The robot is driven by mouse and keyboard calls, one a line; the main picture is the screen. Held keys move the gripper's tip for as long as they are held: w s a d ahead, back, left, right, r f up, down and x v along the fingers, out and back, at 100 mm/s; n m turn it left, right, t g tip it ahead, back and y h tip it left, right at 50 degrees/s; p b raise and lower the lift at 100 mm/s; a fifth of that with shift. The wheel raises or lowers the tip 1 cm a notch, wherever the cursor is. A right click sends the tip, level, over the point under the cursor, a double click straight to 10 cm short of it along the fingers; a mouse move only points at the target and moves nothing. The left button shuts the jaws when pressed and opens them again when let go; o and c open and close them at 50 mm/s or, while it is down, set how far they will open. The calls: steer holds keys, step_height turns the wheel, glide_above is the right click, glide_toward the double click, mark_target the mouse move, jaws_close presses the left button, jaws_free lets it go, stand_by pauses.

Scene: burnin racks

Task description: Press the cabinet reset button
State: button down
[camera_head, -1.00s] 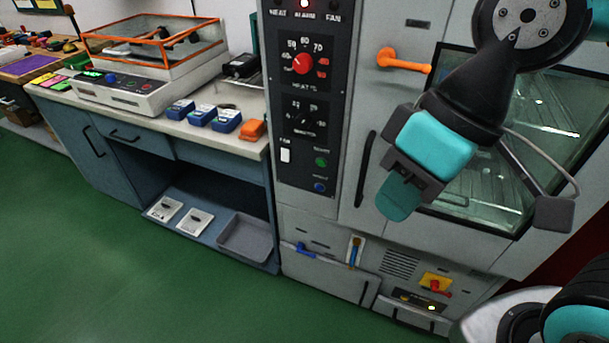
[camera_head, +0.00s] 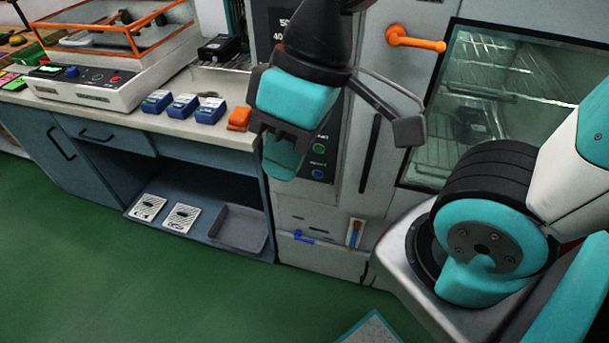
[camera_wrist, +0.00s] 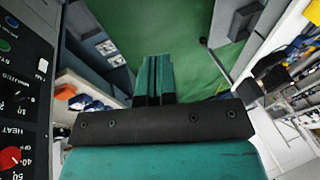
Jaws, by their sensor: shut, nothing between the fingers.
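The cabinet's dark control panel (camera_head: 283,20) is largely hidden behind my gripper in the head view. A green button (camera_head: 319,148) and a blue button (camera_head: 318,174) show low on it, just right of my fingers. Their labels are too small to read. In the wrist view the panel runs down the left edge, with the blue button (camera_wrist: 12,22) near the top corner and the green button (camera_wrist: 5,45) below it. My gripper (camera_head: 283,168) is shut and empty, pointing down in front of the panel. Its closed fingers (camera_wrist: 153,78) are apart from both buttons in the wrist view.
An orange handle (camera_head: 415,39) sticks out beside the glass door (camera_head: 500,100). A dark vertical handle (camera_head: 370,153) stands right of the panel. Left is a bench (camera_head: 130,116) with blue boxes (camera_head: 183,106) and an orange item (camera_head: 239,118). Green floor is open at the front left.

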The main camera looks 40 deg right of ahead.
mark_target(318, 175)
steer(key=w+d+f+m+h+b, duration=0.4)
steer(key=w+f+m+b, duration=0.1)
steer(key=f+m, duration=0.5)
steer(key=w+d+f+m+h+b, duration=0.3)
steer(key=w+f+m+b, duration=0.3)
steer(key=w+f+m, duration=0.2)
steer(key=w+d+f+m+h+b, duration=0.4)
steer(key=w+f+m, duration=0.3)
steer(key=f+m, duration=0.5)
steer(key=d+m+b, duration=0.1)
steer(key=m, duration=0.3)
steer(key=shift+w+d+f+h, duration=0.15)
steer(key=shift+w+d+h, duration=0.1)
steer(key=shift+d+h, duration=0.05)
steer(key=shift+d+f, duration=0.1)
steer(key=w+d+f+b, duration=0.1)
steer(key=w+d+f, duration=0.1)
steer(key=d+f, duration=0.5)
steer(key=shift+w+d+f, duration=0.25)
steer(key=shift+d+f, duration=0.15)
steer(key=shift+d, duration=0.6)
